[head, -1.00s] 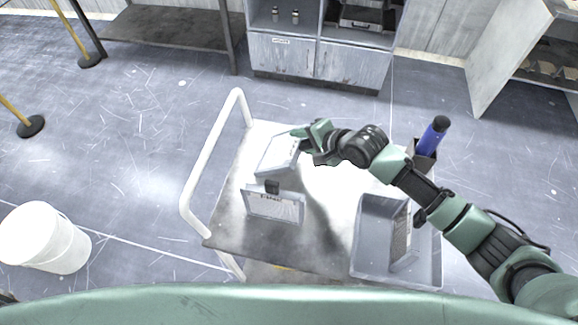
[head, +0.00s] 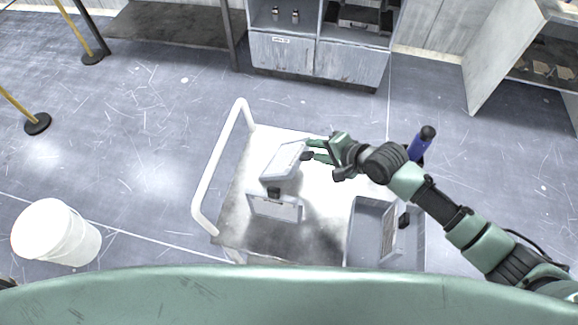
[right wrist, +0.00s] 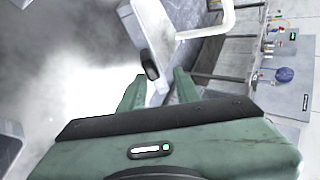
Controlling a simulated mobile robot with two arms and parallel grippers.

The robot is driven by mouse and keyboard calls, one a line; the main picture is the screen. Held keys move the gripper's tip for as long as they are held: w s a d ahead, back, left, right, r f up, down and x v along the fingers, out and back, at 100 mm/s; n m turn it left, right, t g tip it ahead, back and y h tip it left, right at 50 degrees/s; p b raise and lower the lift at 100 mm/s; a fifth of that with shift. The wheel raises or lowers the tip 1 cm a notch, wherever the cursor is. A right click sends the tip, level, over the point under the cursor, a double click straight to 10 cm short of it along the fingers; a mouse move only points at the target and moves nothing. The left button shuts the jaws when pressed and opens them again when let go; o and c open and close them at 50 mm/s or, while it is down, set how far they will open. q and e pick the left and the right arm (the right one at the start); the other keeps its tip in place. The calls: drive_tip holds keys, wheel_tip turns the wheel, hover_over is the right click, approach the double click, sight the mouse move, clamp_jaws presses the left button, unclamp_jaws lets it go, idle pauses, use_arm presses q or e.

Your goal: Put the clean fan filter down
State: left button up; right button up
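A pale, flat-topped piece (head: 284,160), which looks like the clean fan filter, sits tilted behind a grey labelled box (head: 275,207) on the cart (head: 240,232). I cannot tell whether it rests on the box or on the cart top. My right gripper (head: 314,151) is just right of the piece, with its fingers spread. In the right wrist view, the pale piece (right wrist: 150,35) with a black knob lies beyond and partly between the parted fingers (right wrist: 158,92). No grip on it shows. My left gripper is not in view.
A grey bin (head: 359,225) with a panel inside stands on the cart's right. A blue-handled item (head: 420,142) rises behind it. The cart's white handle (head: 218,160) is at left. A white bucket (head: 62,235) stands on the floor. Cabinets (head: 285,55) are behind.

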wheel_tip(320, 180, up, 8)
drive_tip(key=s+d+p, duration=0.1)
drive_tip(key=shift+s+d+p, duration=0.25)
drive_tip(key=shift+d+p, duration=0.05)
drive_tip(key=shift+f, duration=0.15)
